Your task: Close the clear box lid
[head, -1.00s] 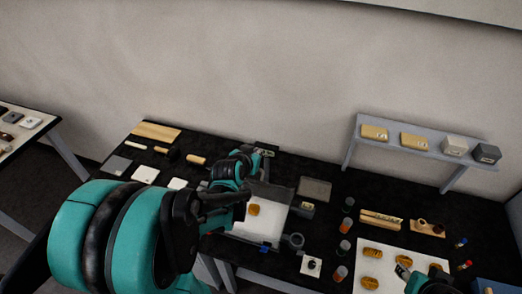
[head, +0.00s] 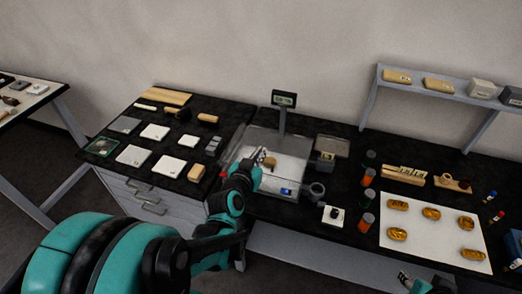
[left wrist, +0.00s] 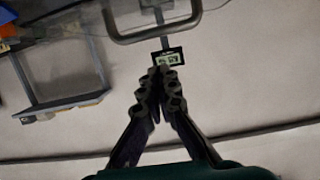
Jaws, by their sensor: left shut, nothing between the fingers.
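The clear box (head: 297,163) stands in the middle of the dark table, with see-through walls around a white floor. A small tan piece (head: 269,161) lies inside, partly hidden by my gripper. I cannot tell the lid's exact angle from the head view. My left gripper (head: 259,168) is shut and empty, at the box's front left in the picture; whether it touches the box is unclear. In the left wrist view its closed fingers (left wrist: 160,72) point toward a small display, near a dark handle-like frame (left wrist: 152,38) on a clear panel. My right gripper (head: 407,279) barely shows at the bottom edge.
A display on a post (head: 283,99) rises behind the box. White tiles (head: 155,132) lie left; jars (head: 367,178) and a white sheet with golden pieces (head: 432,231) lie right. A raised shelf (head: 440,92) stands at the back right.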

